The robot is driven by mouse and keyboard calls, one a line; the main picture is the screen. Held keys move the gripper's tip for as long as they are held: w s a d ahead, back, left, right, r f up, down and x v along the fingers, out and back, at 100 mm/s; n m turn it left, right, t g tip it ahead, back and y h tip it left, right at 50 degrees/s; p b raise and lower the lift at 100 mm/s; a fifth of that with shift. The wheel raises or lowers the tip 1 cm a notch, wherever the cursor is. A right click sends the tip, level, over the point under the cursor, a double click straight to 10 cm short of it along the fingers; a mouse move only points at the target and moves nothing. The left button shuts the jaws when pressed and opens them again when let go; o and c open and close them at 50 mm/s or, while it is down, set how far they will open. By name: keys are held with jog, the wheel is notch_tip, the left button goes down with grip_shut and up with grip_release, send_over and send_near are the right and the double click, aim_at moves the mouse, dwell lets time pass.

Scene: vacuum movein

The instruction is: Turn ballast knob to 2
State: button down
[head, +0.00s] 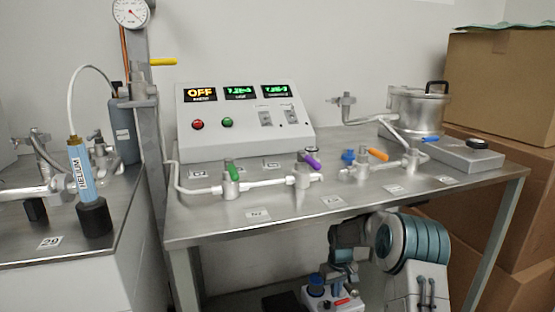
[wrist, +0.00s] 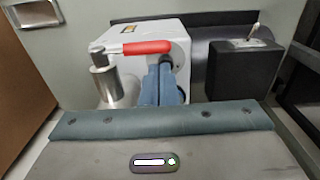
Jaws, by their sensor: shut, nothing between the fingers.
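A white pump-like unit (wrist: 130,45) fills the upper middle of the wrist view, with a red lever handle (wrist: 147,47) on it and a metal cylinder (wrist: 107,82) on its left. The unit also shows under the table in the head view (head: 345,293), with a blue-topped round part (head: 316,280). My gripper (wrist: 166,72) is shut and empty, its blue-grey fingers close in front of the unit, just below the red handle. Whether they touch it I cannot tell. The fingers hide part of the unit; I cannot make out a ballast knob or its numbers.
A black box with a toggle switch (wrist: 232,68) stands right of the unit. The steel table (head: 290,221) above carries valves and a control box (head: 240,122) reading OFF. Cardboard boxes (head: 490,205) stand at the right.

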aim_at(327, 305)
jog(key=f+b, duration=0.2)
jog(key=f, duration=0.1)
jog(key=f+b, duration=0.1)
jog(key=b, duration=0.1)
jog(key=shift+w+d+f, duration=0.15)
jog(key=shift+w+f, duration=0.15)
jog(key=shift+f, duration=0.1)
jog(key=shift+f+b, duration=0.35)
jog(key=shift+f, duration=0.85)
jog(key=shift+w+a+r, duration=0.1)
jog(key=shift+w+a, duration=0.05)
jog(key=shift+a, duration=0.05)
